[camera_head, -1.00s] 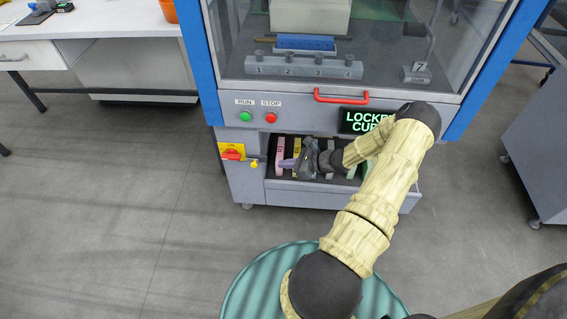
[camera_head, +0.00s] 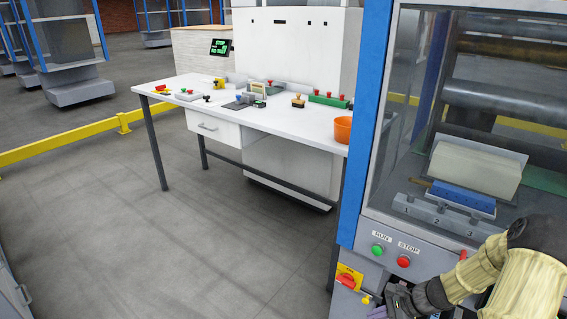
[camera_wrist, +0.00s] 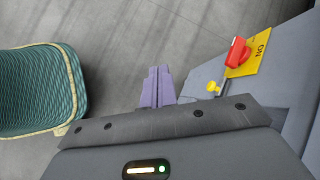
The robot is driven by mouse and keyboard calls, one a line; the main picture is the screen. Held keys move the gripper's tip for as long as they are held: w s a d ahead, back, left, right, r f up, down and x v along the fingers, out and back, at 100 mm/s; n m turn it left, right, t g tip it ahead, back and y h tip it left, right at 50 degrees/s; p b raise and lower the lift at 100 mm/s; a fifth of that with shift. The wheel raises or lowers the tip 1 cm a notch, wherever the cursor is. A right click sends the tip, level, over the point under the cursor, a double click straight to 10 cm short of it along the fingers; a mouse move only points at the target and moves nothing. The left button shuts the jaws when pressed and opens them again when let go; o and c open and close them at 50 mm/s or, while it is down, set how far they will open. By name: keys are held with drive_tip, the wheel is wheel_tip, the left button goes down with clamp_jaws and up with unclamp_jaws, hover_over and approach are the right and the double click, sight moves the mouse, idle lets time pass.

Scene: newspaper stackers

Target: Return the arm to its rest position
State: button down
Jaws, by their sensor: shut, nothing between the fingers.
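My gripper (camera_head: 378,313) is at the bottom edge of the head view, low in front of the blue-framed machine (camera_head: 375,130). The lower front of the machine is mostly cut off or hidden by my arm.
A green button (camera_head: 377,250) and a red button (camera_head: 403,261) are on the machine front, close above my gripper. A white bench (camera_head: 285,122) with stamps and an orange pot (camera_head: 343,130) stands left of the machine. Open floor (camera_head: 150,240) lies at the left.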

drive_tip(key=s+a+r+n+h, duration=0.4)
drive_tip(key=s+a+r+n, duration=0.15)
drive_tip(key=r+n, duration=0.4)
drive_tip(key=s+a+r+n+h, duration=0.45)
drive_tip(key=s+r+n, duration=0.3)
drive_tip(key=r, duration=0.25)
wheel_tip(320, 180, up, 26)
drive_tip(key=w+p, duration=0.1)
drive_tip(key=p, duration=2.5)
drive_tip(key=shift+a+n+y, duration=0.3)
drive_tip(key=shift+a+y, duration=0.05)
drive_tip(key=shift+y, duration=0.1)
drive_tip(key=shift+f, duration=0.1)
drive_tip(key=shift+w, duration=0.15)
